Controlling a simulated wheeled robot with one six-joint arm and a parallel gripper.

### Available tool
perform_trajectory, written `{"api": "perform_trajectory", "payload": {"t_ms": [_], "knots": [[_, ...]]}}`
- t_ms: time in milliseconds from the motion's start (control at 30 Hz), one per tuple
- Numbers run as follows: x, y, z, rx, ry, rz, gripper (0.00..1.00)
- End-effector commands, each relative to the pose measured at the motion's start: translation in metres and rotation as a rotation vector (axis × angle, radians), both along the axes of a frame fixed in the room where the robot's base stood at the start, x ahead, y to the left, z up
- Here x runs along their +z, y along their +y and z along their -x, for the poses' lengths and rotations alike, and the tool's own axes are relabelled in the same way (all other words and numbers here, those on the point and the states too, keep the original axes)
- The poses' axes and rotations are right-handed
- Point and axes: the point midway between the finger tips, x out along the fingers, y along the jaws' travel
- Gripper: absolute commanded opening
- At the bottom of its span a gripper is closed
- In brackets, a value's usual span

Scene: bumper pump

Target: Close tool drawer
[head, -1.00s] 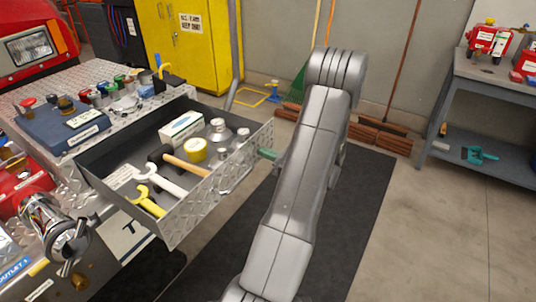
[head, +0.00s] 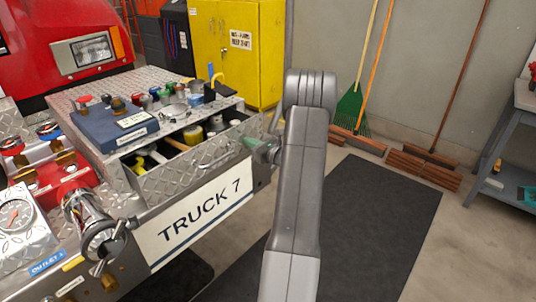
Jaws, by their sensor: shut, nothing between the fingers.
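The tool drawer (head: 187,171) has a diamond-plate front with a handle and sits in the bumper of the red truck. Through the gap I see a yellow roll (head: 193,135) and parts of yellow and pale tools. My gripper (head: 267,151), with greenish fingers, is at the right end of the drawer front, partly hidden by my arm. It is shut and holds nothing. I cannot tell whether it touches the front.
A blue case (head: 115,128) and several coloured knobs and fittings sit on the deck above the drawer. A chrome outlet (head: 92,222) sticks out at lower left. Brooms (head: 400,160) lean on the wall behind. A grey workbench (head: 510,130) stands at right. Dark mat floor is clear.

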Motion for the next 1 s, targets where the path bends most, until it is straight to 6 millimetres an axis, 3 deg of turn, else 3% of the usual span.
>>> {"api": "perform_trajectory", "payload": {"t_ms": [200, 433, 700, 1000], "knots": [[-0.002, 0.049, -0.034, 0.004, -0.002, 0.0, 0.0], [-0.002, 0.085, -0.06, 0.003, -0.001, 0.0, 0.0], [-0.001, 0.106, -0.077, 0.001, 0.001, 0.001, 0.0], [0.002, 0.111, -0.081, -0.001, -0.002, -0.002, 0.0]]}}
